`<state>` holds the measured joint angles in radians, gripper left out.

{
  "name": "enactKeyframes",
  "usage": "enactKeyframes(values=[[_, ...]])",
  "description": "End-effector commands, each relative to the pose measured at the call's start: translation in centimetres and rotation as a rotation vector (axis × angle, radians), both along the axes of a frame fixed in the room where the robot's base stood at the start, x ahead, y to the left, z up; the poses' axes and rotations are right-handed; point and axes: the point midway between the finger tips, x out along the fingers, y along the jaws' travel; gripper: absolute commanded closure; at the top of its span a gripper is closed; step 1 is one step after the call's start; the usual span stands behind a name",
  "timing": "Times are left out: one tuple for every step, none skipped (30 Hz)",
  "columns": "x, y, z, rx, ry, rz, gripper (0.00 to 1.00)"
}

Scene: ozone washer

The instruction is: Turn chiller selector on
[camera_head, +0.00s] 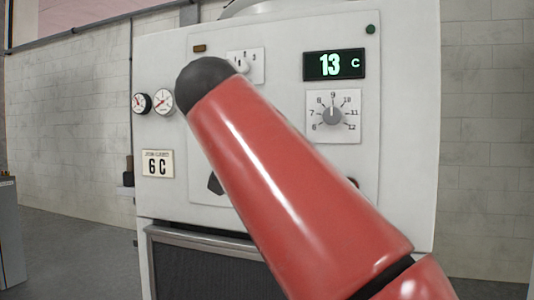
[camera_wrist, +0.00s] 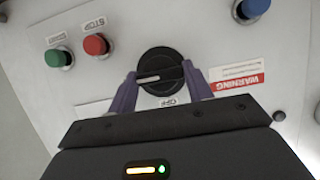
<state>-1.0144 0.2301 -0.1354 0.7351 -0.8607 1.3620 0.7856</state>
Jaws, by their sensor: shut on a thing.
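The black round selector (camera_wrist: 160,58) shows in the wrist view, with a pale pointer line on its grip bar pointing left. An OFF label (camera_wrist: 174,102) sits just below it in that picture. My gripper (camera_wrist: 161,72) has its purple fingers on either side of the selector and is shut on it. The fingers and the gripper body hide part of the panel around the knob. In the head view my red arm crosses the white machine panel (camera_head: 285,70), and I cannot make out the selector or my gripper there.
In the wrist view, a green button (camera_wrist: 55,59), a red button (camera_wrist: 96,44) and a blue button (camera_wrist: 254,9) stand near the selector.

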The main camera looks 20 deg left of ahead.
Motion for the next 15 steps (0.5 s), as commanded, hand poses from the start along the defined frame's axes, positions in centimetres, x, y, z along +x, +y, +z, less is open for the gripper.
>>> enactKeyframes(values=[[-0.01,0.08,-0.2,0.0,0.005,0.0,0.73],[-0.01,0.08,-0.2,0.0,0.005,0.0,0.73],[-0.01,0.08,-0.2,0.0,0.005,0.0,0.45],[-0.01,0.08,-0.19,0.0,0.005,0.0,0.41],[-0.01,0.08,-0.17,0.0,0.004,0.0,0.37],[-0.01,0.07,-0.16,0.0,0.004,0.0,0.32],[-0.01,0.06,-0.14,0.0,0.003,0.0,0.28],[0.0,0.06,-0.13,0.0,0.003,0.0,0.28],[-0.01,0.05,-0.11,0.0,0.003,0.0,0.28],[-0.01,0.05,-0.1,0.0,0.002,0.0,0.28],[0.0,0.04,-0.09,0.0,0.002,0.0,0.28],[-0.01,0.04,-0.07,0.0,0.002,0.0,0.28],[-0.01,0.03,-0.07,0.0,0.002,0.0,0.28],[-0.01,0.02,-0.06,0.0,0.001,0.0,0.28],[-0.07,0.04,-0.02,0.0,0.001,0.0,0.28]])
